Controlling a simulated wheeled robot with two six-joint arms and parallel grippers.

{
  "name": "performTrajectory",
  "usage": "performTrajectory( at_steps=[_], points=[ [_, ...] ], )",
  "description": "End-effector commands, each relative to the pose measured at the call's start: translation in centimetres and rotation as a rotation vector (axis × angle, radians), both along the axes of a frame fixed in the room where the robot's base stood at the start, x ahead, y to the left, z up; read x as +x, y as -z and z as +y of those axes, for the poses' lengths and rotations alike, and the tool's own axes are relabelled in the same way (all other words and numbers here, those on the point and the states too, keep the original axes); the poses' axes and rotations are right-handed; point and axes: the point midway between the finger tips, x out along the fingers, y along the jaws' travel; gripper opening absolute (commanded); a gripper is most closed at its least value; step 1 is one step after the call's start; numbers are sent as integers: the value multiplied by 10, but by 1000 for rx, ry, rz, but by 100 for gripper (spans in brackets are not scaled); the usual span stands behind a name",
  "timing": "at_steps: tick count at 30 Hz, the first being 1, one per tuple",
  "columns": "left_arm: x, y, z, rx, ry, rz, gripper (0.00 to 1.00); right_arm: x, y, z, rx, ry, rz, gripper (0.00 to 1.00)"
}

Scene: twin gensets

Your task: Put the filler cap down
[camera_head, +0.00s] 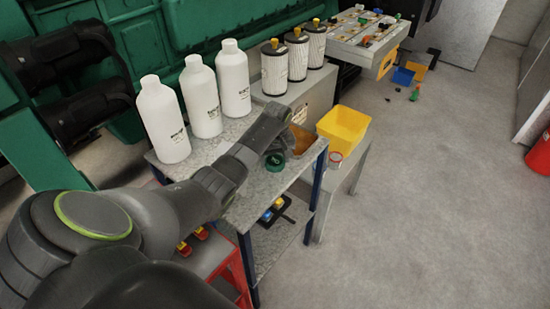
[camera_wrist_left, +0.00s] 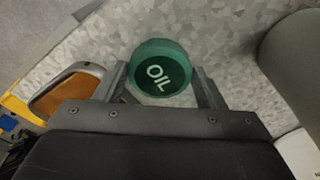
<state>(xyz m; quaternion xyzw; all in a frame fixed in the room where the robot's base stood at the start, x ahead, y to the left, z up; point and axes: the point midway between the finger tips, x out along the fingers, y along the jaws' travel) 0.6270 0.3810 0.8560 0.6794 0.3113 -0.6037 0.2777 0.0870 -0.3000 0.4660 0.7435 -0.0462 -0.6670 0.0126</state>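In the head view the cap (camera_head: 275,159) shows as a small dark green disc over the grey metal tabletop (camera_head: 240,207), just below the end of my left arm. My left gripper (camera_head: 274,145) points down there, its fingers partly hidden. I cannot tell whether the cap touches the tabletop. My right gripper is not in view.
Three white bottles (camera_head: 163,122) stand along the tabletop's back edge, with three white filters (camera_head: 274,68) beyond. An orange-lined tray (camera_wrist_left: 66,97) lies beside the cap. A yellow bin (camera_head: 343,130) and a small can (camera_head: 335,160) stand to the right. The front tabletop is bare.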

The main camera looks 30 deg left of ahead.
Motion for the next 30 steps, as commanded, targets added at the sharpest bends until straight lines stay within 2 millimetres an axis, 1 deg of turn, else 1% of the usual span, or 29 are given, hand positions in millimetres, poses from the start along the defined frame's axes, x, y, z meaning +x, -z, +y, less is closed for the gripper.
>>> performTrajectory(
  at_steps=[1, 3, 4, 12, 16, 20, 27, 30],
  points=[
    [0, 0, 0, 0, 0, 0, 70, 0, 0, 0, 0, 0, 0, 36],
    [0, 0, 0, -1, 0, 1, 80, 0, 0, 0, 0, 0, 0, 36],
    [0, 0, 0, -1, 0, 1, 82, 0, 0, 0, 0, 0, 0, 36],
    [0, -1, 0, 0, 0, 0, 82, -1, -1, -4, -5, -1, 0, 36],
    [0, -9, 0, 0, 1, -1, 82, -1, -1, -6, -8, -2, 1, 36],
    [-1, -26, -2, 1, 0, -3, 82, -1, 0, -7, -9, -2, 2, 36],
    [-5, -77, -6, 1, 0, -5, 82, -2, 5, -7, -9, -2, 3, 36],
    [-6, -95, -8, 0, 0, -4, 82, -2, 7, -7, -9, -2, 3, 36]
  ],
)
